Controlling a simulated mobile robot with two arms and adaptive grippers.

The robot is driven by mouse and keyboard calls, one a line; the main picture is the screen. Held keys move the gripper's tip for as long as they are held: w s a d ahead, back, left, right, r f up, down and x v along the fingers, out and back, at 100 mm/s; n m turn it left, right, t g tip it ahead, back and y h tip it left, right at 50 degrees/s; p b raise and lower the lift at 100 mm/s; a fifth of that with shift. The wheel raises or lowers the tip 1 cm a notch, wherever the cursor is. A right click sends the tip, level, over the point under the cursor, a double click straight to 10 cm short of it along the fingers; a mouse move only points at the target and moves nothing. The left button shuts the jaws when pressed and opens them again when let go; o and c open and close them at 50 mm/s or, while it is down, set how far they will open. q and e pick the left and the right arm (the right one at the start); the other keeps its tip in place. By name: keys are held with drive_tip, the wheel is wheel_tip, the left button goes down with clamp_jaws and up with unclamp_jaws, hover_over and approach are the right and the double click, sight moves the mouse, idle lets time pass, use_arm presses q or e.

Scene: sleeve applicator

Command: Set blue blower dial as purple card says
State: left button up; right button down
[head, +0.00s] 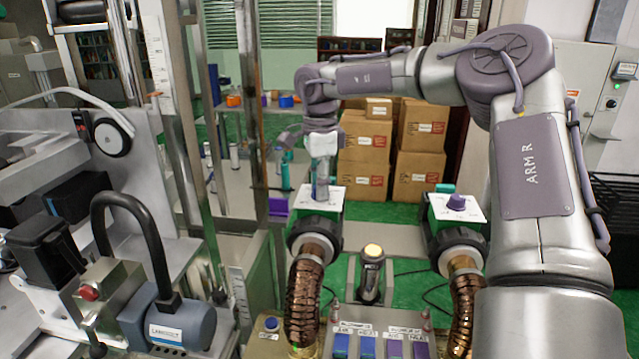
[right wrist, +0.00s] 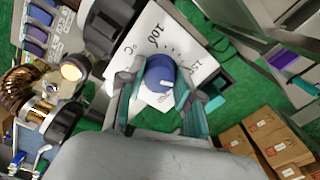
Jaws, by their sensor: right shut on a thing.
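The blue blower dial (right wrist: 160,72) sits on a white scale plate (right wrist: 185,38) in the right wrist view. The plate has black ticks and numbers, one reading 100. My right gripper (right wrist: 153,92) is shut on the dial, one finger at each side. In the head view, my right gripper (head: 321,180) points down onto the left blower (head: 316,222), and its fingers mostly cover the dial. A small purple flat piece (head: 278,206) shows behind that blower; I cannot tell whether it is the purple card. My left gripper is out of view.
A second blower (head: 455,230) with a purple dial (head: 457,202) stands to the right. A lit button post (head: 372,262) is between the blowers. A panel with blue and purple switches (head: 380,345) is at the front. Cardboard boxes (head: 421,128) are stacked behind.

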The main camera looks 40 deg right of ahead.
drive_tip(key=n, duration=0.4)
drive_tip(key=shift+r, duration=0.2)
drive_tip(key=shift+w+n+p, duration=0.1)
drive_tip(key=shift+n+p, duration=0.25)
drive_tip(key=shift+n, duration=1.75)
drive_tip(key=c, duration=1.1)
unclamp_jaws()
drive_tip(key=shift+d, duration=0.1)
drive_tip(key=o, duration=0.3)
drive_tip(key=shift+f, duration=0.1)
drive_tip(key=shift+o, duration=0.2)
wheel_tip(320, 180, up, 12)
